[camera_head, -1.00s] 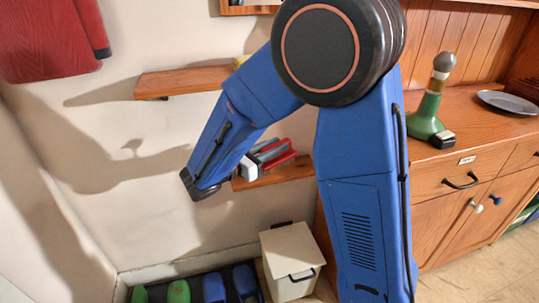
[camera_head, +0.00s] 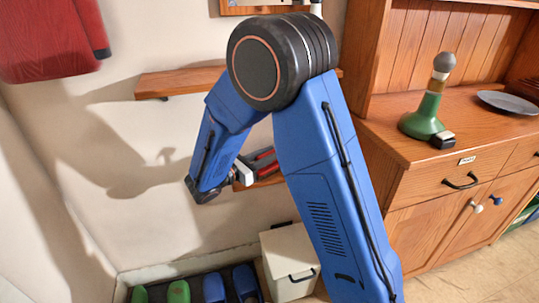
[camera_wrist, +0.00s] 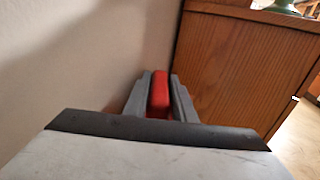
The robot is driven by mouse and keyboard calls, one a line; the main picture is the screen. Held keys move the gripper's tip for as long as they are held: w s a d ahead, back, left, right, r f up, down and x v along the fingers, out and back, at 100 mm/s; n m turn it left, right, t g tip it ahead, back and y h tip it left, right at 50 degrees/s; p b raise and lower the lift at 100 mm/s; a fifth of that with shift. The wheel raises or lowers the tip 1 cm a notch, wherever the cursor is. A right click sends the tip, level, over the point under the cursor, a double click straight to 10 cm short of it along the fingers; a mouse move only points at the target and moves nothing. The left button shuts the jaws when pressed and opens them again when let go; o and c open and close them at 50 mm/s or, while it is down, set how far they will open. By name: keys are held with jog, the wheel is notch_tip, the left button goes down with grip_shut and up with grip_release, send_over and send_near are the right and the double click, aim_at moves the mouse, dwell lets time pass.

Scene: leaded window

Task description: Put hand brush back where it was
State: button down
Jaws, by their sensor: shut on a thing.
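In the wrist view, the red hand brush (camera_wrist: 159,94) is between the two grey fingers of my gripper (camera_wrist: 158,98), which is shut on it. Only a red, block-like part shows; the rest of the brush is hidden. In the head view, my gripper (camera_head: 261,164) is by the lower wooden shelf (camera_head: 268,181), with red showing at its jaws. My blue arm covers the right part of this shelf. I cannot tell whether the brush touches the shelf.
An upper wooden shelf (camera_head: 180,82) is on the wall above. A wooden cabinet (camera_head: 400,205) stands to the right, holding a green bottle-like object (camera_head: 425,120) and a grey plate (camera_head: 508,102). A white bin (camera_head: 289,250) and several shoes (camera_head: 179,292) are below.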

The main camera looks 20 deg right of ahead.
jog(key=shift+w+f, duration=0.1)
jog(key=shift+f, duration=0.15)
jog(key=c, duration=1.5)
grip_release()
jog(key=shift+r, duration=0.15)
jog(key=shift+a, duration=0.15)
jog(key=v, duration=1.1)
jog(key=shift+s+a, duration=0.2)
jog(key=shift+a, duration=0.15)
jog(key=shift+a, duration=0.1)
